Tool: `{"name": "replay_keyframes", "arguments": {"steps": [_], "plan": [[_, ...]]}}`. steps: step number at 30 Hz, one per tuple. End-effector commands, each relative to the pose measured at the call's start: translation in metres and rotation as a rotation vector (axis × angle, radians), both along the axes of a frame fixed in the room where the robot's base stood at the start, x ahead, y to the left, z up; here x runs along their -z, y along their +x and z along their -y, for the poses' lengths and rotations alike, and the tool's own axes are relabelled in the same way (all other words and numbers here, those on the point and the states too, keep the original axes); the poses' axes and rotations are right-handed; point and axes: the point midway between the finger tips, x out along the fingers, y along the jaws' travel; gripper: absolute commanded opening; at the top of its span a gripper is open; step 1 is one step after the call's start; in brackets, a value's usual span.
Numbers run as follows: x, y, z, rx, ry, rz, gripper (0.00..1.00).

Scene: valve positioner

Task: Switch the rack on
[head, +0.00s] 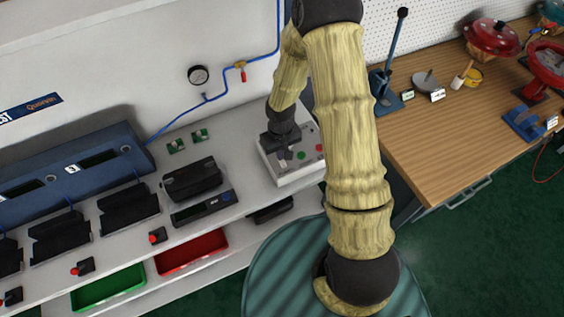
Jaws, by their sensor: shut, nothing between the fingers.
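A white control box (287,174) sits on the right end of the grey bench. My gripper (284,156) is shut and empty, pointing down over the left part of the box, just left of the green button. I cannot tell whether its tips touch the box; the gripper hides part of the top. A blue rack (70,168) with several display bays stands along the bench at the left.
A black device (191,179) and a dark scale-like unit (204,208) lie left of the box. Red (192,252) and green (108,289) trays sit below. A gauge (198,75) and blue air line are on the wall. A wooden bench (440,140) stands right.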

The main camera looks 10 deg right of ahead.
Motion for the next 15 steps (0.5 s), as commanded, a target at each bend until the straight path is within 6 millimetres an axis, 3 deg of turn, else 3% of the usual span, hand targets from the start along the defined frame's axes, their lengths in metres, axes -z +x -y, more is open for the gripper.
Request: {"name": "replay_keyframes", "arguments": {"steps": [15], "plan": [[0.0069, 0.0, 0.0, 0.0, 0.0, 0.0, 0.0]]}}
